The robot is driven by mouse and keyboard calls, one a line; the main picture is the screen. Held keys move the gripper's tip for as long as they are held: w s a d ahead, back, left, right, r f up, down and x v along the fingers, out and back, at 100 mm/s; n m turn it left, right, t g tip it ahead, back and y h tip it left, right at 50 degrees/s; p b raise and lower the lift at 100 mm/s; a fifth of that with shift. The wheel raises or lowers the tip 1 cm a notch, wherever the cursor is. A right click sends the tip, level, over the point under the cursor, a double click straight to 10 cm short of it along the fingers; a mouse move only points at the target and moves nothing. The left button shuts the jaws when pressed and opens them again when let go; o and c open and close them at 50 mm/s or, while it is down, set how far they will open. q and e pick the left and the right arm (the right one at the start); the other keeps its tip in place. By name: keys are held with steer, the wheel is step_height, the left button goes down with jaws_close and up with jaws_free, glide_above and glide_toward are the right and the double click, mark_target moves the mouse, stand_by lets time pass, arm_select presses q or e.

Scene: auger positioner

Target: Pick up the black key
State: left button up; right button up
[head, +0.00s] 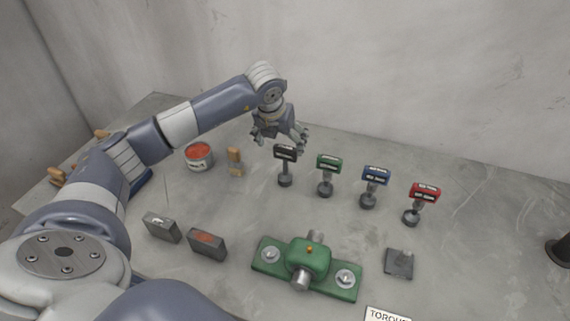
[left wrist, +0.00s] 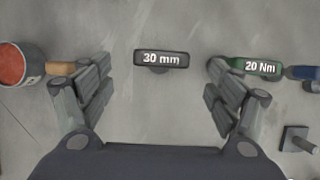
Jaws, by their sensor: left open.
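The black key (head: 286,153) stands upright on the grey table, the leftmost in a row of keys with coloured T-handles. In the left wrist view the black key (left wrist: 161,59) shows from above, its handle marked "30 mm". My left gripper (head: 287,139) is above and just behind the black key in the head view. In the left wrist view its two open fingers (left wrist: 155,88) are on either side of the key's handle, apart from it, with nothing between them touching. My right gripper is not in view.
A green key (head: 328,161), a blue key (head: 375,174) and a red key (head: 424,191) stand to the right. A red-topped can (head: 199,155) and a wooden-handled item (head: 234,160) are left. A green fixture (head: 308,265), dark blocks (head: 207,244) and a grey square piece (head: 399,263) lie in front.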

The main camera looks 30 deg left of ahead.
mark_target(285, 147)
arm_select(q)
steer(key=shift+w+f, duration=0.2)
steer(key=shift+f, duration=0.1)
steer(key=p+x, duration=0.2)
steer(key=x, duration=0.2)
steer(key=shift+w+p, duration=0.15)
steer(key=shift+p, duration=0.25)
steer(key=shift+w+a+f, duration=0.1)
steer(key=shift+w+f, duration=0.1)
steer(key=shift+f, duration=0.3)
steer(key=shift+c, duration=1.4)
steer(key=c, duration=0.9)
steer(key=shift+r, duration=0.1)
steer(key=shift+c, duration=0.4)
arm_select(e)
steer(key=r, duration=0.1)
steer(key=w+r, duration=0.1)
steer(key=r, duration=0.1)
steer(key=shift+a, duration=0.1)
